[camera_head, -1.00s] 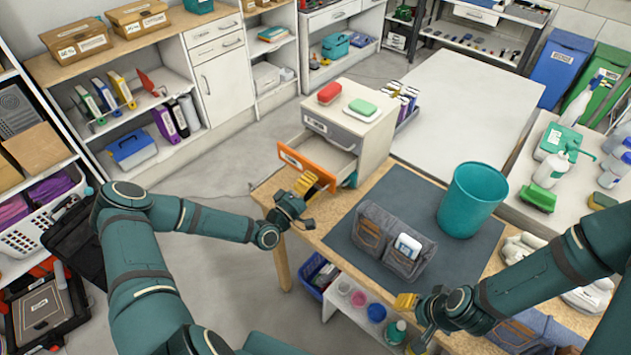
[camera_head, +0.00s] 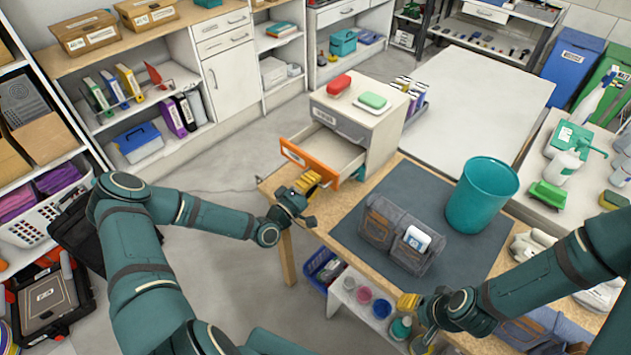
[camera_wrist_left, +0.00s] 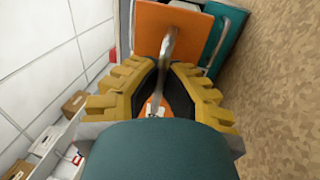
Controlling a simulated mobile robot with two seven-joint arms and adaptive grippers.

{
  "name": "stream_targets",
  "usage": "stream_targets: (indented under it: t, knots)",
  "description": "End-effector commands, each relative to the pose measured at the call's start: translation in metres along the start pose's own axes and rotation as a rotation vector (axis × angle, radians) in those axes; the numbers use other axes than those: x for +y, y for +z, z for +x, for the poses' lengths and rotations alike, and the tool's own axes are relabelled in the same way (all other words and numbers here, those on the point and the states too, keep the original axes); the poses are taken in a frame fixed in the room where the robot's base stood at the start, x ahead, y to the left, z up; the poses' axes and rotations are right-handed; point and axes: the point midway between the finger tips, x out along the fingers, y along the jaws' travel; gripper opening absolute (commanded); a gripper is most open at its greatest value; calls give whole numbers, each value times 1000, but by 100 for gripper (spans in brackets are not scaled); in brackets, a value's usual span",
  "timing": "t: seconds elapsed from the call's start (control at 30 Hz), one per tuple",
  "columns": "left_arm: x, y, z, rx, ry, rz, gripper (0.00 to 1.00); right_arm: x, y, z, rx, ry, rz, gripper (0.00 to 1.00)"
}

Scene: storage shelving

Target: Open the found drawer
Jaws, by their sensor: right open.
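The open drawer has an orange front (camera_head: 308,161) and slides out of a small beige cabinet (camera_head: 386,131) on the wooden workbench. Its inside looks empty in the head view. My left gripper (camera_head: 309,182) is at the orange front. In the left wrist view, the silver handle (camera_wrist_left: 168,45) runs between the converging yellow fingertips of my left gripper (camera_wrist_left: 164,68), which look closed on it. The orange front (camera_wrist_left: 150,28) lies just beyond. My right gripper (camera_head: 408,302) is low near the bench's front edge, away from the drawer, open.
A grey drawer front (camera_head: 338,124) sits above the open one. Red (camera_head: 339,84) and green (camera_head: 372,100) items lie on the cabinet top. A teal bin (camera_head: 481,196) and a grey pouch (camera_head: 398,237) stand on the dark mat (camera_head: 349,224).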

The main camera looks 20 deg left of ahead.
Motion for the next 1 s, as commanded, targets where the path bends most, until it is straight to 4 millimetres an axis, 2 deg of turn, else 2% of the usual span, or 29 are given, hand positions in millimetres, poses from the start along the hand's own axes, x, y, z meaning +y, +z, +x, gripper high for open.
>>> stream_targets:
  t: [0.03, 0.13, 0.43, 0.57, 0.67, 1.0]
  knots:
    - [0, 0, 0, 0, -1, 0, 0, 0, 0, 0, 0, 0, 0, 47]
    - [0, 0, 0, -1, -1, 0, 37, 0, 0, 0, 0, 0, 0, 47]
    - [0, 0, 0, -1, -1, 0, 38, 0, 0, 0, 0, 0, 0, 47]
    - [0, 0, -8, -1, -2, 0, 38, 0, 0, 0, 0, 0, -1, 47]
    - [-1, 0, -22, 1, -4, -1, 38, 0, 0, 0, 0, 0, 0, 47]
    - [0, 0, -90, 2, -3, -1, 38, 0, 0, 0, 0, 0, 0, 47]
